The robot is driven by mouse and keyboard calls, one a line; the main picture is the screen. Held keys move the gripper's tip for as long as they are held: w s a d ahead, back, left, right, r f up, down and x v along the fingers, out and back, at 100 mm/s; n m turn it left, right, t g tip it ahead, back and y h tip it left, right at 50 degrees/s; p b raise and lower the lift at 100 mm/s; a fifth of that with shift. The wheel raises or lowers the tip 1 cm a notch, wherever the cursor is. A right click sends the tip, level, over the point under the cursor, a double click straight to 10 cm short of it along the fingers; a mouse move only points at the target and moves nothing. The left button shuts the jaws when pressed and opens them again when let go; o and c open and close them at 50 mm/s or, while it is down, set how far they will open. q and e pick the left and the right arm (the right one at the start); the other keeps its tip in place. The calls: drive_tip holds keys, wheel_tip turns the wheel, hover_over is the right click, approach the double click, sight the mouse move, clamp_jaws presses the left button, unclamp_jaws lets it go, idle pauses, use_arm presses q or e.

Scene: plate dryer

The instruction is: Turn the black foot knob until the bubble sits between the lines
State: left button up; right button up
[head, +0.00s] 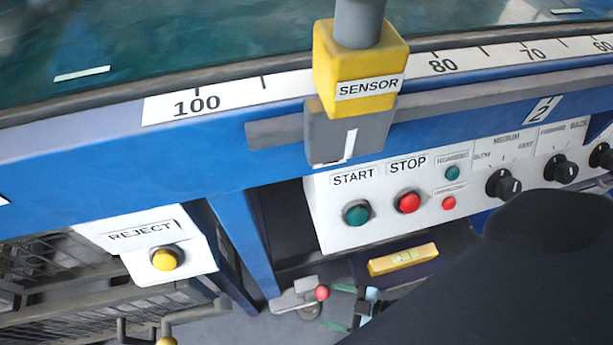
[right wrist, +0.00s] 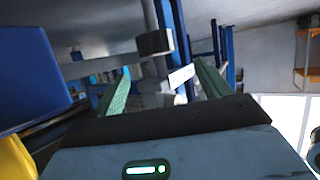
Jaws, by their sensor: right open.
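The yellow level (head: 404,259) with its small vial sits on a dark blue ledge below the control panel in the head view. The bubble is too small to read against lines. My right gripper (head: 342,307) shows only its green fingertips, low beside the ledge, past my dark arm. In the right wrist view its green fingers (right wrist: 163,88) stand apart with nothing clearly gripped. A dark block-like part (right wrist: 155,42) on a grey post lies beyond them; I cannot tell whether it is the black foot knob. A white tag (right wrist: 181,77) shows between the fingers. My left gripper is not in view.
A grey bracket with a red ball (head: 321,292) is just left of my right fingertips. The control panel (head: 330,222) with buttons and dials is above. The reject box (head: 194,262) and wire racks (head: 60,262) are at left. The yellow sensor (head: 357,70) stands on the blue rail.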

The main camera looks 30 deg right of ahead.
drive_tip(key=b+x, duration=0.1)
drive_tip(key=x, duration=0.2)
drive_tip(key=b+x, duration=0.1)
drive_tip(key=x, duration=0.2)
drive_tip(key=shift+w+a+f+b, duration=0.1)
drive_tip(key=shift+w+f+b, duration=0.2)
drive_tip(key=shift+f+b, duration=0.05)
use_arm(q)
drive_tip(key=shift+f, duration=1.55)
use_arm(e)
drive_tip(key=shift+w+a+f, duration=0.2)
drive_tip(key=shift+w+a, duration=0.2)
